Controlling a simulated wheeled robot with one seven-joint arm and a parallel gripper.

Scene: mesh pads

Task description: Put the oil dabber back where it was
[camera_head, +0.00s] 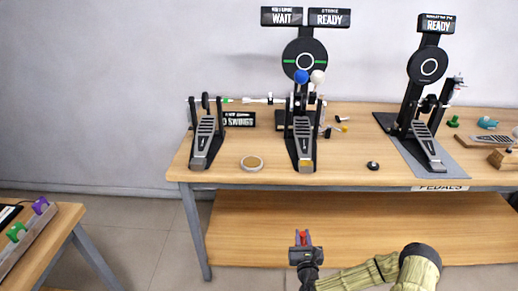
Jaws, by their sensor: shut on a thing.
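My gripper (303,241) is low in the middle of the head view, in front of the workbench and below its top. It is shut on a small red thing, which I take to be the oil dabber (303,236). Only a little of it shows upright between the fingers; the rest is hidden. The wooden workbench (210,174) stands beyond the gripper, with its top clear of it. I cannot tell from this view which spot on the bench the dabber came from.
A double pedal (205,142) and a centre pedal (304,150) stand on the bench, with another pedal (428,150) on a grey mat. A round tin (252,163) and a black knob (373,166) lie near the front edge. A side table (65,217) is at left.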

